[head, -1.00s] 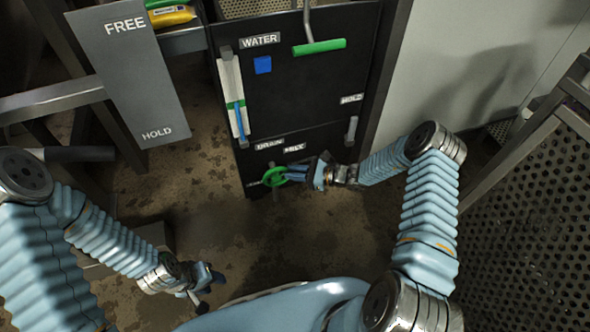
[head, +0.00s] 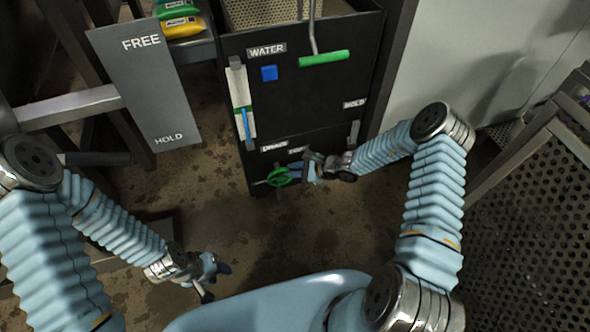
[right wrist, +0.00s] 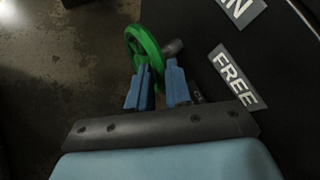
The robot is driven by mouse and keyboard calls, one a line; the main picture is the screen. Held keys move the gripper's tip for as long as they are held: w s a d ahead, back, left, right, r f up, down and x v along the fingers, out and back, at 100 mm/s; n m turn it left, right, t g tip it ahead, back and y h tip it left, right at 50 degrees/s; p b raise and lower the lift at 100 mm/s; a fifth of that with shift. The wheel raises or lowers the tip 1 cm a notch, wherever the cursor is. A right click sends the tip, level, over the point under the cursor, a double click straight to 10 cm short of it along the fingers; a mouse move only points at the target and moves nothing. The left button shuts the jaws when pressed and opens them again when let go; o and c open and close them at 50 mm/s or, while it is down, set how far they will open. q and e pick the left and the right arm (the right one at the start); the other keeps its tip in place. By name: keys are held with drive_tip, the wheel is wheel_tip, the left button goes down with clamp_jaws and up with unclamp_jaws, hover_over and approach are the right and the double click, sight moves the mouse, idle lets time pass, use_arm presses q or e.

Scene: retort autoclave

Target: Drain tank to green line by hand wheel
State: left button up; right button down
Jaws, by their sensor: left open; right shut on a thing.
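The green hand wheel (head: 279,177) is low on the front of the black tank cabinet (head: 310,110), beneath small labels. My right gripper (head: 299,174) is at the wheel's right side, shut on its rim. The right wrist view shows the wheel (right wrist: 140,45) just beyond the two blue fingers (right wrist: 158,72); the exact contact is partly hidden. A level gauge (head: 242,100) on the cabinet's left edge has a green band and a blue column; I cannot tell exactly where the blue ends. My left gripper (head: 208,277) is open and empty above the floor at lower left.
A green-handled lever (head: 323,58) and a blue square (head: 269,73) are on the cabinet's upper front. A grey FREE/HOLD panel (head: 150,85) stands at left. Perforated metal (head: 530,200) is at right. Floor between my arms is clear.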

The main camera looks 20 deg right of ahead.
drive_tip(key=shift+w+r, duration=0.2)
drive_tip(key=c, duration=1.3)
unclamp_jaws()
drive_tip(key=shift+o, duration=1)
drive_tip(key=shift+s, duration=0.1)
drive_tip(key=shift+f, duration=0.1)
drive_tip(key=v, duration=1.3)
drive_tip(key=shift+s+d+p, duration=0.25)
drive_tip(key=shift+p, duration=0.1)
